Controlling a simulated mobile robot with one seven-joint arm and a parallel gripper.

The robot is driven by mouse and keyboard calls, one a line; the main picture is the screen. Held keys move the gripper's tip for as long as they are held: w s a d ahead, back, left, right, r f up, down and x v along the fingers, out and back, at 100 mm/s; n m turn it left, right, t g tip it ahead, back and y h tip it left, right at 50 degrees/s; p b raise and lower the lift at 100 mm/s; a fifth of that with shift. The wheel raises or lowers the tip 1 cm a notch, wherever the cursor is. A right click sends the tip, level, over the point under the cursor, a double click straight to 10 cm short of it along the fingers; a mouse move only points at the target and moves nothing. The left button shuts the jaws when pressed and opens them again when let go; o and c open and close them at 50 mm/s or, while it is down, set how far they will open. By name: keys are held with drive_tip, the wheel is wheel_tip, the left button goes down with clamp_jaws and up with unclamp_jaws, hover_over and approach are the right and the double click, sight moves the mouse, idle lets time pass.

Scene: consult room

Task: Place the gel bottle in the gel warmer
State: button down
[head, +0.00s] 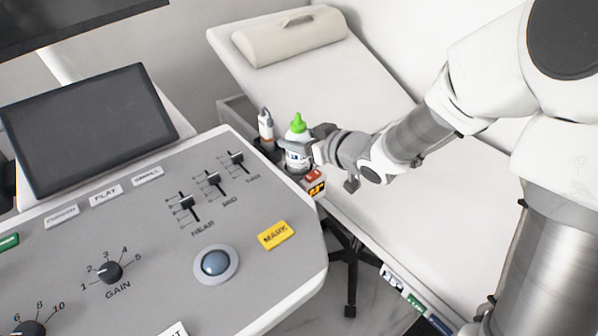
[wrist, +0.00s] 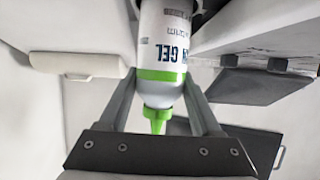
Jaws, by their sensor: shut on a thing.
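The gel bottle (head: 297,157) is white with a bright green pointed cap and stands upright at the far right edge of the console. My gripper (head: 303,147) is shut around the bottle's upper body, coming from the right. In the wrist view the bottle (wrist: 165,50) shows upside down between my two fingers, with the word GEL and its green collar visible. The gel warmer (head: 315,188), with an orange lit display and a red button, is directly below the bottle. I cannot tell whether the bottle's base is inside the warmer or just above it.
An ultrasound probe (head: 265,127) stands in a holder just left of the bottle. The console (head: 150,255) with sliders and knobs fills the left front. An exam bed (head: 370,100) with a cream pillow (head: 290,38) lies behind and to the right.

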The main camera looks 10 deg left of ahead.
sight(306, 161)
drive_tip(key=shift+f+b, duration=0.95)
drive_tip(key=shift+f, duration=1.75)
drive_tip(key=shift+f, duration=0.1)
drive_tip(key=shift+f, duration=0.15)
drive_tip(key=shift+c, duration=0.4)
unclamp_jaws()
